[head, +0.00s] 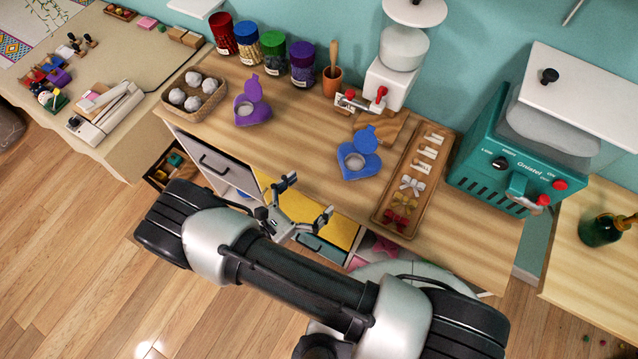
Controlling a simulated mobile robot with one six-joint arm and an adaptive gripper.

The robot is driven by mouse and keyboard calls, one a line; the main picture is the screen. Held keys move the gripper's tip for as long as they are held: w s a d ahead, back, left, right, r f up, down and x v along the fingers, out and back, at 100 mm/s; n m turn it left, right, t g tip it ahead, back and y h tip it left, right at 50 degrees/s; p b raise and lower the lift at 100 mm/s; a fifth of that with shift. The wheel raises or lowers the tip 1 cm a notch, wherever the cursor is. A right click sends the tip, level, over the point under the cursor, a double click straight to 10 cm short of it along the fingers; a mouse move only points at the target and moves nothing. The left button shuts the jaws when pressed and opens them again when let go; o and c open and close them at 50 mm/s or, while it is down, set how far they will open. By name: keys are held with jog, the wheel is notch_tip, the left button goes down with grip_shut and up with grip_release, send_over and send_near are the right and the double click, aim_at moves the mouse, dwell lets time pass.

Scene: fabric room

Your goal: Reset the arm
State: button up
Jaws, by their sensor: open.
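My gripper (305,200) is open and empty. Its two fingers are spread apart in front of the wooden worktable (310,135), above its drawer fronts as seen in the head view. My arm reaches across the lower middle of the picture and hides part of the cabinet and floor. Nothing is between the fingers.
On the worktable stand a purple heart box (252,108), a blue heart box (358,160), a wooden tray of bows (413,185), a basket of white balls (193,93) and several jars (274,52). A teal machine (520,165) stands right. Wooden floor (70,250) is clear at left.

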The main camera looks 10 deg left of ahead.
dwell(0.6)
jog(key=w+d+r+m+g, duration=0.1)
jog(key=d+r+m+g, duration=0.65)
jog(key=r, duration=0.25)
jog(key=w+d+r+m+g, duration=0.1)
jog(key=d+r+m+g, duration=0.5)
jog(key=r+m, duration=0.3)
jog(key=s+d+r+m+t+y, duration=0.2)
jog(key=s+d+r+m+y, duration=0.2)
jog(key=s+r+m+y, duration=0.1)
jog(key=s+d+r+m+t+y, duration=0.1)
jog(key=s+d+r+m+y, duration=0.3)
jog(key=r, duration=0.6)
jog(key=s+m+y, duration=0.1)
jog(key=s+m, duration=0.1)
jog(key=m, duration=0.1)
jog(key=shift+s+d+r+t+y, duration=0.2)
jog(key=shift+s+r+t+y, duration=0.05)
jog(key=shift+r+t+y, duration=0.1)
